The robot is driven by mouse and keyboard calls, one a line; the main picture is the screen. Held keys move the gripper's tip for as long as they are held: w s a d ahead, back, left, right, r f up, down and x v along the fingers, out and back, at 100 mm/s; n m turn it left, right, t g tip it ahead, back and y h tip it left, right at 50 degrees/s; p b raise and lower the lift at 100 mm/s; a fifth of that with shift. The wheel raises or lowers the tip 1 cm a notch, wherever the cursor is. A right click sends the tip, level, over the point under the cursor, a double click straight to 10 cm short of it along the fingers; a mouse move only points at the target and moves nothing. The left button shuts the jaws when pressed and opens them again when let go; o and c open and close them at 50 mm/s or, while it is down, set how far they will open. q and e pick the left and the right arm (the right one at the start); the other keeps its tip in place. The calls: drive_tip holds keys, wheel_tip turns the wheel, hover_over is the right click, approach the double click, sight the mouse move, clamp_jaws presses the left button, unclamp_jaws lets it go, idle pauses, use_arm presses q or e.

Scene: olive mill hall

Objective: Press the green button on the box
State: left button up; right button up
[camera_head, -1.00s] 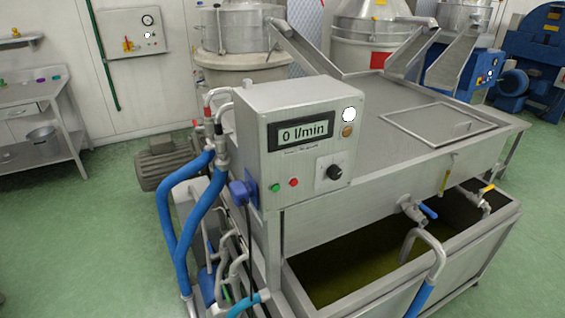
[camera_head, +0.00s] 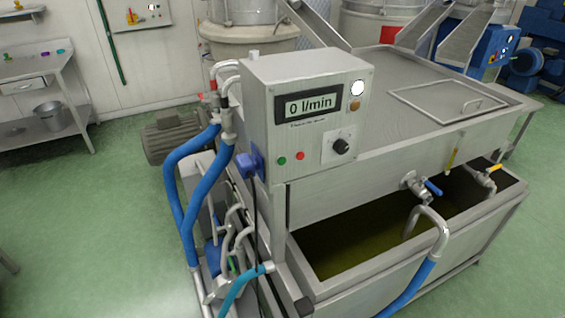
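The grey metal control box (camera_head: 258,115) stands at the front left corner of the steel tank. The small round green button (camera_head: 282,161) is low on its front face, left of a red button (camera_head: 300,156). Above them a display (camera_head: 309,104) reads 0 l/min. A black knob (camera_head: 340,146) is at the lower right of the face, and a white round lamp or dial (camera_head: 357,88) is at the upper right. Nothing touches the green button. Neither of my grippers is in view.
Blue hoses (camera_head: 187,195) and pipes run down beside the box on the left. An open trough (camera_head: 385,282) with dark greenish liquid lies in front, with valves (camera_head: 420,187) above it. Green floor (camera_head: 90,225) is clear at the left.

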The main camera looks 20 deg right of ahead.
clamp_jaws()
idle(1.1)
